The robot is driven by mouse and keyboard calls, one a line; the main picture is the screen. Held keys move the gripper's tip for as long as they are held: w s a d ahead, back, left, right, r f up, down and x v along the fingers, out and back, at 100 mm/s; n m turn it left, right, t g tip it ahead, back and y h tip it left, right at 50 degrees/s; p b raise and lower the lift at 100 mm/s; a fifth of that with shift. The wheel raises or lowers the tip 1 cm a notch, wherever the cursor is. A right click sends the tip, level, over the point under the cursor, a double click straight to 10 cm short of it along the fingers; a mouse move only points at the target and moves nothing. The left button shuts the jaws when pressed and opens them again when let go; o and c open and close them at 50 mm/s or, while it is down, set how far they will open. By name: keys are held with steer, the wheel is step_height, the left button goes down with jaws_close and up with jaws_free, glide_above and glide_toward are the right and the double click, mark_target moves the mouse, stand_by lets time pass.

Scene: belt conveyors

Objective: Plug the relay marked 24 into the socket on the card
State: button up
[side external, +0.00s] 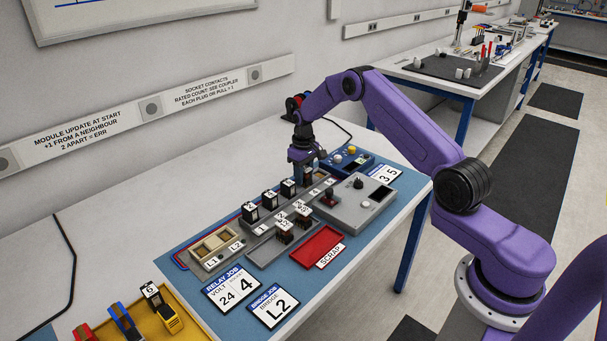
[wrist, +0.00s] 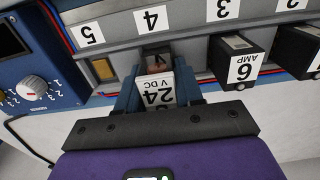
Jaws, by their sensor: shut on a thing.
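The relay marked 24 V DC (wrist: 158,90) is between my gripper's fingers (wrist: 160,97) in the wrist view, its white label upside down. It is at the place labelled 4 (wrist: 152,20) on the grey rail (wrist: 118,50). I cannot tell whether it is fully seated. In the side view my gripper (side external: 305,158) points down at the far end of the module row, and the relay is mostly hidden there. The relay job card (side external: 232,288) reads volt 24 and 4.
Place 5 shows an uncovered socket (wrist: 103,69). A blue box with a knob (wrist: 30,87) is near. A grey control box (side external: 355,203) and red scrap tray (side external: 306,246) lie nearby.

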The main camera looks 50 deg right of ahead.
steer(key=shift+f, duration=0.35)
stand_by(0.4)
steer(key=o, duration=1.1)
steer(key=shift+c, duration=0.2)
steer(key=shift+a, duration=0.2)
steer(key=shift+s+a+f, duration=0.1)
steer(key=shift+a, duration=0.1)
steer(key=shift+c, duration=0.6)
steer(key=o, duration=0.3)
steer(key=shift+r, duration=0.2)
steer(key=shift+o, duration=0.2)
steer(key=shift+d+r, duration=0.2)
steer(key=shift+r, duration=0.6)
steer(key=shift+d+r, duration=0.15)
steer(key=shift+r, duration=2.8)
